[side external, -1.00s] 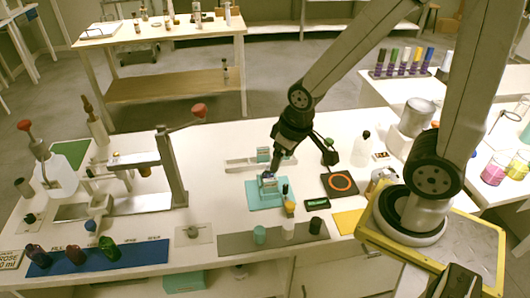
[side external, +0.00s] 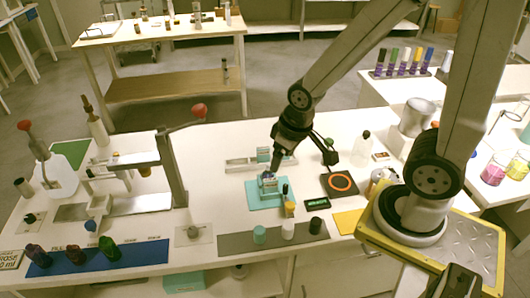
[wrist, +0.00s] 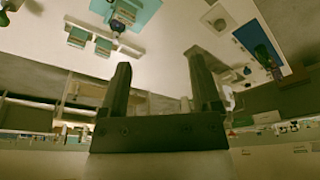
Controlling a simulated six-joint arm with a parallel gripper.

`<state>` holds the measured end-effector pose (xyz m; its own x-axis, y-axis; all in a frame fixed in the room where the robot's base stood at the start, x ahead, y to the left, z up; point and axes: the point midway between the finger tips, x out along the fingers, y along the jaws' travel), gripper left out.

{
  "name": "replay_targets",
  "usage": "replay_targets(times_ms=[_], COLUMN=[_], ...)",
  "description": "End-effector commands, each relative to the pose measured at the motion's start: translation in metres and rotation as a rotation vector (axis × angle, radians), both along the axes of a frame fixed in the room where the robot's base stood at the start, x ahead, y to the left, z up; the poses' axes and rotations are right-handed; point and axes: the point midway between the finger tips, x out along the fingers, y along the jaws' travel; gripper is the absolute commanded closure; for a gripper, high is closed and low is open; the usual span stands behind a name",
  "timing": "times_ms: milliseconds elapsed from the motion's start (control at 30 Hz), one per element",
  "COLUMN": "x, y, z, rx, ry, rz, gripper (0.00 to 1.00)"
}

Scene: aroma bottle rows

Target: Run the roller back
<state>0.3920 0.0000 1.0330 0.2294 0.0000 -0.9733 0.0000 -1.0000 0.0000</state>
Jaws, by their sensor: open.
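A small jig with a pale, glassy-looking piece on it (side external: 268,184) stands on a teal base (side external: 257,201); I take this to be where the roller is, but it is too small to tell the roller apart. My gripper (side external: 273,167) hangs just above and behind the jig, tilted down. In the wrist view its two dark fingers (wrist: 160,85) are spread apart with nothing between them. The teal base (wrist: 140,14) shows at the top of the wrist view, with a dark piece (wrist: 117,26) on it. I cannot tell whether my gripper touches the jig.
A pale rail with teal blocks (side external: 263,155) lies just behind the teal base. Small bottles (side external: 288,229) stand in front on a grey strip. A black pad with an orange ring (side external: 340,183) is at right. Dark bottles stand on a blue mat (side external: 135,252) at left.

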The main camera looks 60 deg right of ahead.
Motion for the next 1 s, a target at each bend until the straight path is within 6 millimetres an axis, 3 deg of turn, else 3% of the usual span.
replay_targets(times_ms=[633,1000], x=[0.003,0.021], y=[-0.002,-0.015], z=[-0.003,-0.036], rx=[-0.002,-0.012], ry=[0.018,0.183], rz=[0.0,-0.004], gripper=[0.19,0.19])
